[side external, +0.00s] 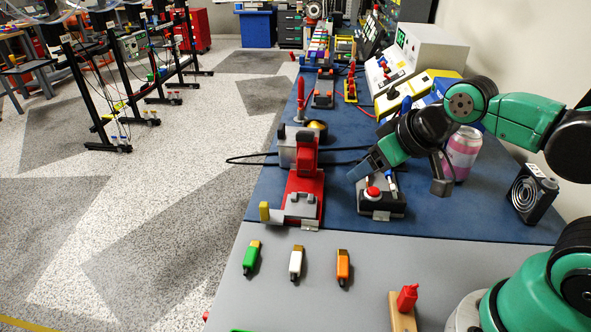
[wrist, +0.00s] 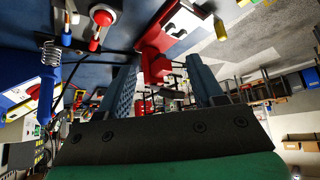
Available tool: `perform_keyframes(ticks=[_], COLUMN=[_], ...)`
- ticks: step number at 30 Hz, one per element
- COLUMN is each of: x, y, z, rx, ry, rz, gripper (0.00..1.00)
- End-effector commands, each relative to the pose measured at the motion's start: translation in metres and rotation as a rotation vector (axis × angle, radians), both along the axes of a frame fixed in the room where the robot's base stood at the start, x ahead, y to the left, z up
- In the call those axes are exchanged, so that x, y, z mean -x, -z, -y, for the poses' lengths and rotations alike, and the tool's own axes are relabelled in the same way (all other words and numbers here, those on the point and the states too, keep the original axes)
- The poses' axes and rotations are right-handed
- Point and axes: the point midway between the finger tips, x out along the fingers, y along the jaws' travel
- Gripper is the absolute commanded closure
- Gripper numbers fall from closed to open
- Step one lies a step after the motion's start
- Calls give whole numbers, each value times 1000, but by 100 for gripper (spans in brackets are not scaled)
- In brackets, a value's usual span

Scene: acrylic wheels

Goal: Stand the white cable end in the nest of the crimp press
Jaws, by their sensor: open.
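The white cable end (side external: 296,262), with a dark lower end and an orange-yellow top, lies on the grey front part of the bench, between a green one (side external: 251,257) and an orange one (side external: 343,266). The red crimp press (side external: 304,182) stands behind them on the blue mat, with grey nest blocks (side external: 300,204) at its front. My gripper (side external: 357,172) is open and empty, to the right of the press and above the mat. In the wrist view the open fingers (wrist: 165,72) have the red press (wrist: 153,42) beyond them. The white cable end cannot be made out there.
A button box (side external: 380,202) with a red knob stands just below my gripper. A pink can (side external: 462,153) and a black fan (side external: 532,192) are to the right. Black cables loop behind the press.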

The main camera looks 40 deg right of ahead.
Motion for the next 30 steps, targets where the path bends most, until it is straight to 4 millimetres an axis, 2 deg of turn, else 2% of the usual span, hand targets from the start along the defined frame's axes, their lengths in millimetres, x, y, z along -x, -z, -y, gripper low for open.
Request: perform_keyframes(ticks=[4,8,15,21,30], x=[-5,-14,-28,-28,-26], y=[1,8,40,68,91], z=[-9,-29,-80,-111,-121], rx=[-47,-142,-255,-251,-240], ry=[36,143,449,667,758], rz=[-47,-162,-425,-552,-589], gripper=[39,39,39,39,39])
